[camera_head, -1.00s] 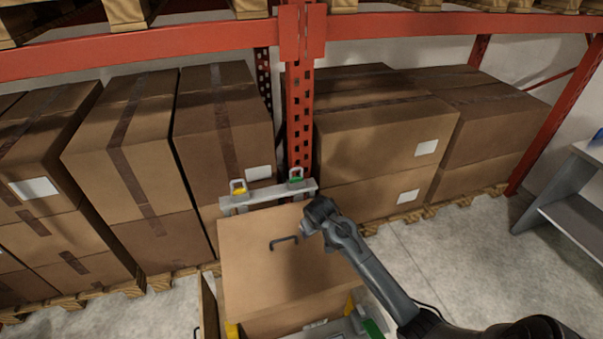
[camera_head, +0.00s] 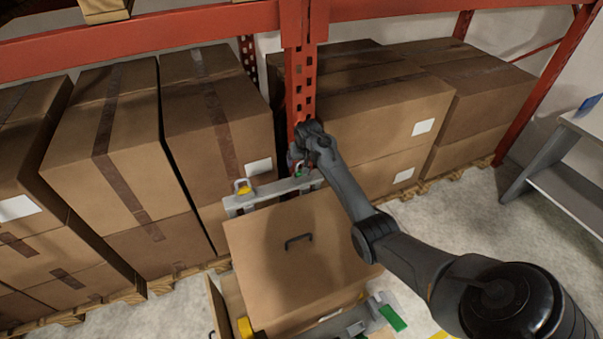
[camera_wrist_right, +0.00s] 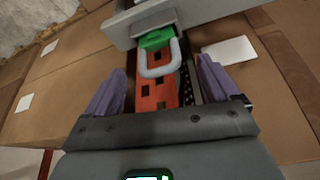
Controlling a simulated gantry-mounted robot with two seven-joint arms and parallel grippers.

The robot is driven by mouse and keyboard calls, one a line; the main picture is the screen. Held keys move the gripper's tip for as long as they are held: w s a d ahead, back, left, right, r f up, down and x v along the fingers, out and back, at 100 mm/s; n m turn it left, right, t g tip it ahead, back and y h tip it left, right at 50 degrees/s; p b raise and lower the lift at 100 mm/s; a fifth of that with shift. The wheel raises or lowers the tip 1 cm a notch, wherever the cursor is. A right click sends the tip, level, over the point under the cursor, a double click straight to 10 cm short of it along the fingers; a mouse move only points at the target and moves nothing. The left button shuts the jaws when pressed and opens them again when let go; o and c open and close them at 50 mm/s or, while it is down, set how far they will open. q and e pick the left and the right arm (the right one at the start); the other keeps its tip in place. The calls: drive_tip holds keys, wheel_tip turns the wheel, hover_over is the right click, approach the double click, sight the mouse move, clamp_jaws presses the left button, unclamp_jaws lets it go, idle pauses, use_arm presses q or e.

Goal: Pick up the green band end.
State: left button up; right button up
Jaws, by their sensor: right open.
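The green band end (camera_head: 299,168) sits at the right of a grey rail behind the large cardboard box, partly hidden by my right gripper (camera_head: 302,152). In the right wrist view the green band end (camera_wrist_right: 155,39) has a pale grey loop (camera_wrist_right: 160,60) hanging from it, by the grey rail. The right gripper's two purple fingers (camera_wrist_right: 162,82) are spread apart on either side below the loop, with nothing held between them. My left gripper is not in view.
A yellow band end (camera_head: 243,188) with a similar loop sits at the rail's left. The cardboard box (camera_head: 300,260) with a dark handle stands in front. A green piece (camera_head: 392,318) lies at its front right. A red rack post (camera_head: 300,90) rises close behind.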

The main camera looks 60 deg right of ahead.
drive_tip(key=shift+b+x, duration=0.9)
drive_tip(key=shift+x, duration=1.75)
drive_tip(key=c, duration=1.1)
drive_tip(key=shift+o, duration=0.2)
